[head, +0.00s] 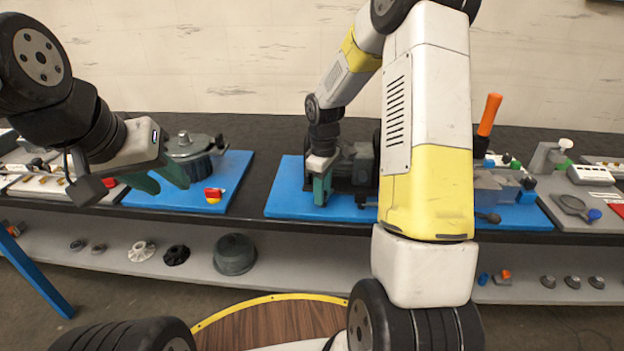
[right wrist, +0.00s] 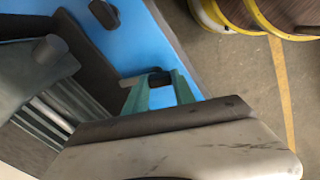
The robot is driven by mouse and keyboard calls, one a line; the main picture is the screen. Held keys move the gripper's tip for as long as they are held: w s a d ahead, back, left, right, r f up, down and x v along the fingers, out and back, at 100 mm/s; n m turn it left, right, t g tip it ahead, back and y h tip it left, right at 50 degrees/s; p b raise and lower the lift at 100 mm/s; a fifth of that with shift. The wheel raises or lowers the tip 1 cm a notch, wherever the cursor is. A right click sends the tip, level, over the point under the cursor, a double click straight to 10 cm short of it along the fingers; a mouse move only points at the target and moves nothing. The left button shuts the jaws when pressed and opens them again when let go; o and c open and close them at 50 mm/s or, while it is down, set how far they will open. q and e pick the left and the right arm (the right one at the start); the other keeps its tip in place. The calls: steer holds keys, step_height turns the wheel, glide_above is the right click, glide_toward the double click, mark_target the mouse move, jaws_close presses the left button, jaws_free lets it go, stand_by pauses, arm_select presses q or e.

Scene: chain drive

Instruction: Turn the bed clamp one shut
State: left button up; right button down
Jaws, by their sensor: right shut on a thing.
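My right gripper (head: 321,190) points down at the middle blue board, beside a dark machine (head: 352,166). In the right wrist view its green fingers (right wrist: 158,92) are shut on a small lever (right wrist: 135,79) with a dark end, low over the blue surface. The lever looks like a bed clamp handle, but I cannot tell its number or how far it is turned. The fingers partly hide it. Another dark knob (right wrist: 103,13) shows farther along the board. My left gripper (head: 160,180) is open and empty, above the left blue board.
The middle blue board (head: 285,203) lies on a dark bench, partly hidden by my right arm. An orange handle (head: 489,114) stands up at the right. Loose parts lie on the lower shelf.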

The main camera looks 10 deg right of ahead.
steer(key=shift+d+n, duration=0.15)
steer(key=shift+n, duration=2.05)
steer(key=c, duration=1)
jaws_free()
steer(key=shift+c, duration=0.2)
steer(key=shift+r, duration=0.1)
step_height(320, 180, up, 8)
steer(key=shift+f, duration=0.15)
